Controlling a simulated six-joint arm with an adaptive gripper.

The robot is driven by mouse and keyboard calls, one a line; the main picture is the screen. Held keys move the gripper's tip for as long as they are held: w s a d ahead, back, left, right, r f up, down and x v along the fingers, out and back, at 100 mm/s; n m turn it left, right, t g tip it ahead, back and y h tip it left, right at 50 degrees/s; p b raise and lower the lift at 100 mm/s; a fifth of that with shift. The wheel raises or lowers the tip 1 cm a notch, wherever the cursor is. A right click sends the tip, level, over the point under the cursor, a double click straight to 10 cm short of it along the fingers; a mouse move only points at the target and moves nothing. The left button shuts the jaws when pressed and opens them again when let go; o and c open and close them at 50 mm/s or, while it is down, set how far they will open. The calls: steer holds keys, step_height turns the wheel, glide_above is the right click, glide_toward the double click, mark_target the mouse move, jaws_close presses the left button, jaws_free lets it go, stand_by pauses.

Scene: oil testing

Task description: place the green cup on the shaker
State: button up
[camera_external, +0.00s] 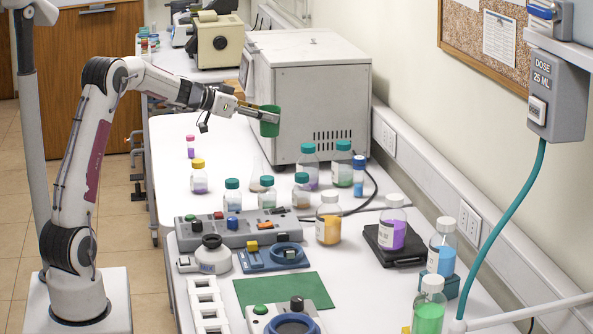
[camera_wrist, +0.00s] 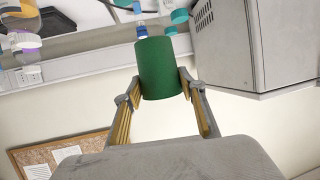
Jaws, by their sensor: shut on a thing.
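The green cup (camera_external: 269,123) is held in the air in front of the white box-shaped machine in the external view. My gripper (camera_external: 256,111) is shut on it. In the wrist view the cup (camera_wrist: 158,66) sits between the two yellow-padded fingers of my gripper (camera_wrist: 160,88), roughly upright to slightly tilted. I cannot tell for sure which device is the shaker. A device with a round dark-blue top (camera_external: 291,325) stands at the front edge, and a smaller blue device with a ring (camera_external: 287,253) stands mid-table.
Several capped bottles, including an orange one (camera_external: 328,222), crowd the table's middle and right. A purple bottle (camera_external: 392,228) stands on a black pad (camera_external: 379,248). A grey control panel (camera_external: 245,230), green mat (camera_external: 285,291) and white rack (camera_external: 207,307) lie nearer. The white machine (camera_external: 312,95) is behind.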

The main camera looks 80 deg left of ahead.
steer(key=s+a+n+g+y, duration=0.4)
steer(key=s+a+n+y, duration=0.3)
steer(key=s+a, duration=1.9)
step_height(320, 180, down, 11)
steer(key=w, duration=0.1)
steer(key=shift+w+a+m+t, duration=0.2)
steer(key=shift+w+m+t, duration=0.1)
steer(key=shift+w, duration=0.1)
steer(key=shift+f, duration=0.15)
steer(key=shift+f, duration=3)
steer(key=shift+f, duration=0.15)
steer(key=shift+f, duration=1.7)
steer(key=shift+f, duration=0.15)
